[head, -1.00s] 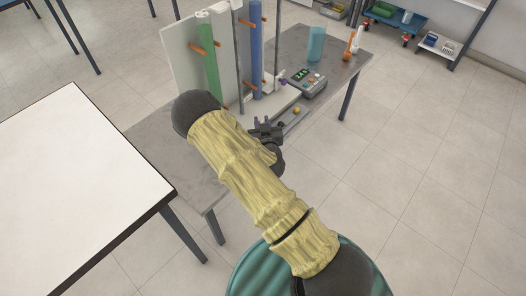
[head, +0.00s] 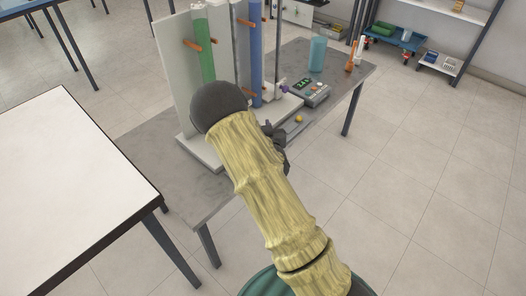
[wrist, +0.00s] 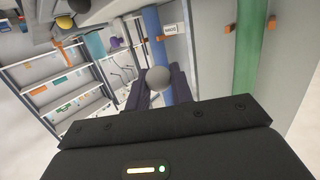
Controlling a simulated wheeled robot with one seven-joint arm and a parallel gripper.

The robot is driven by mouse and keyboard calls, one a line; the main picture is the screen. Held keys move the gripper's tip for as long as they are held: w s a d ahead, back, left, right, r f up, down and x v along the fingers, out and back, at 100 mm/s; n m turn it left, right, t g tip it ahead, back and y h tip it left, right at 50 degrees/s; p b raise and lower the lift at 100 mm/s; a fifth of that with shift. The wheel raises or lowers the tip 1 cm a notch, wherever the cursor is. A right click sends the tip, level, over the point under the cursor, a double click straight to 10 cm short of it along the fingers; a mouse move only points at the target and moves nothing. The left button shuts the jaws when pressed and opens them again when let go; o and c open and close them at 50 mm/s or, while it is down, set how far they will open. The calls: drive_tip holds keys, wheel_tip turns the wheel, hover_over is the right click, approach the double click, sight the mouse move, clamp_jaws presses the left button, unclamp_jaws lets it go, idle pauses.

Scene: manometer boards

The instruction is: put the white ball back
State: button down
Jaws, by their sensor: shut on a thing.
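In the wrist view a small ball (wrist: 157,79), pale grey in this light, sits between the dark fingers of my gripper (wrist: 158,92), which is shut on it. I take it for the white ball. In the head view my gripper (head: 275,133) is largely behind my arm, and the held ball cannot be made out. The gripper is in front of the manometer board (head: 172,75), by the blue tube (head: 256,50).
The grey table (head: 190,182) also carries a meter box (head: 311,93), a teal cup (head: 317,54) and an orange-and-white item (head: 354,54). A green tube (head: 204,50) stands upright on the board. A white-topped table (head: 70,180) is at left. Floor to the right is clear.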

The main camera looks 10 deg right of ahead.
wheel_tip(320, 180, down, 6)
drive_tip(key=shift+f+b, duration=0.1)
drive_tip(key=shift+b, duration=0.75)
drive_tip(key=shift+f+b, duration=0.6)
drive_tip(key=shift+f, duration=1.3)
drive_tip(key=shift+f, duration=0.3)
drive_tip(key=shift+s+f+b, duration=0.1)
drive_tip(key=shift+b, duration=0.25)
